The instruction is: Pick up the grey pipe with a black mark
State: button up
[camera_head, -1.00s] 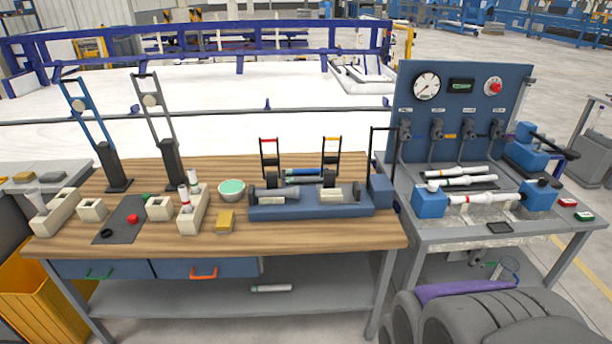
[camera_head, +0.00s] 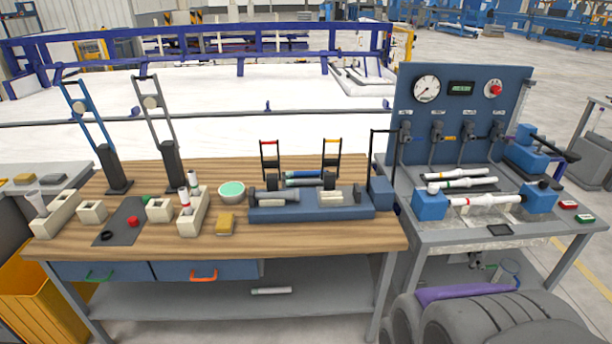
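I cannot make out for sure a grey pipe with a black mark. A grey cylindrical piece (camera_head: 275,194) lies in the blue fixture (camera_head: 312,212) on the wooden bench; no black mark is clear on it. Two pale pipes with coloured bands, an upper one (camera_head: 458,173) and a lower one (camera_head: 470,183), lie on the right bench. Another white pipe with red bands (camera_head: 484,201) lies between two blue blocks there. A pale pipe with a greenish band (camera_head: 271,291) lies on the lower shelf. My gripper is not in view.
Pale blocks, several with short tubes, such as this one (camera_head: 192,212), stand on the wooden bench's left side. A green-topped bowl (camera_head: 231,190) and a yellow sponge-like block (camera_head: 226,222) stand mid-bench. A gauge panel (camera_head: 458,115) rises behind the right bench. The lower shelf (camera_head: 180,298) is mostly clear.

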aim_at(292, 182)
jog(key=i+u, duration=0.1)
jog(key=u, duration=0.25)
jog(key=i+l+u, duration=0.1)
jog(key=u, duration=0.6)
jog(key=i+l+u, duration=0.2)
jog(key=i+l, duration=0.15)
jog(key=l, duration=0.25)
jog(key=i+l+u, duration=0.2)
jog(key=i+l, duration=0.15)
jog(key=l, duration=0.3)
jog(key=i+l+u, duration=0.1)
jog(key=l, duration=0.25)
jog(key=i+l+u, duration=0.1)
jog(key=l, duration=0.25)
jog(key=i, duration=0.1)
